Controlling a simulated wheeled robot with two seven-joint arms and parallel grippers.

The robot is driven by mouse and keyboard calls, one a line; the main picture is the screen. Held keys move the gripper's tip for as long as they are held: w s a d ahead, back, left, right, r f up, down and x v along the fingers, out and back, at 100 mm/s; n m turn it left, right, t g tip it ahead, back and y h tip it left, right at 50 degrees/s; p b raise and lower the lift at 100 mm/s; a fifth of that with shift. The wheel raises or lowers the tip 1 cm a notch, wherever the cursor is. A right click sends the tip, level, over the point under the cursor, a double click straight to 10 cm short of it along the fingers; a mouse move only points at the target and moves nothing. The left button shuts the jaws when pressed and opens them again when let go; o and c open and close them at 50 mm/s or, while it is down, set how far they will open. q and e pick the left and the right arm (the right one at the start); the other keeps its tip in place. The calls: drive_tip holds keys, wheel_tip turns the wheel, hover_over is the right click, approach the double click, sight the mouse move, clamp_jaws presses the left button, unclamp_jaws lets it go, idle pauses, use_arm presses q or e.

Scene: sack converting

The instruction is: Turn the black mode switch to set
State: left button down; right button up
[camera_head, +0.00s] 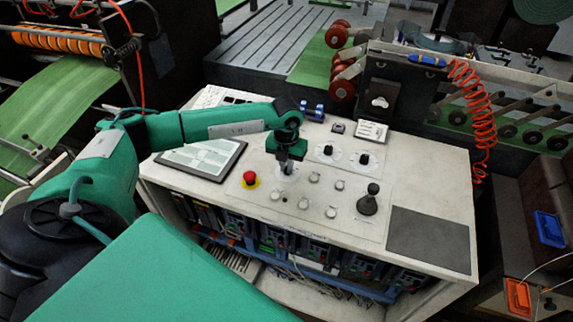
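The white control console (430,165) stands in front of me. My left gripper (288,164) points down at its top, over a pale round dial plate (287,173) that it mostly covers. Whatever knob sits on that plate is hidden, and I cannot tell whether the fingers touch or grip it. Two black rotary knobs on white dials show to the right, one (328,150) nearer the gripper and one (364,159) farther. Their labels are too small to read, so I cannot tell which is the mode switch. My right gripper is out of view.
A red mushroom button (250,178) is left of the gripper. Several pale buttons (314,178) and a black joystick (368,202) lie to the right. A tablet-like screen (202,158) is at left. An orange coiled cable (473,110) hangs behind the right side.

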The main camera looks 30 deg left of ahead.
use_arm(q)
drive_tip(key=shift+f+n, duration=0.1)
drive_tip(key=shift+n, duration=0.2)
drive_tip(key=shift+b, duration=0.45)
drive_tip(key=n+b, duration=0.1)
drive_tip(key=n, duration=0.2)
drive_tip(key=shift+w+d+n+b, duration=0.1)
drive_tip(key=shift+d+n+b, duration=0.05)
drive_tip(key=shift+n+b, duration=0.2)
drive_tip(key=n+b, duration=0.1)
drive_tip(key=n, duration=0.3)
drive_tip(key=shift+w+d+b, duration=0.1)
drive_tip(key=shift+b, duration=0.25)
drive_tip(key=shift+n, duration=0.55)
drive_tip(key=c, duration=1.5)
unclamp_jaws()
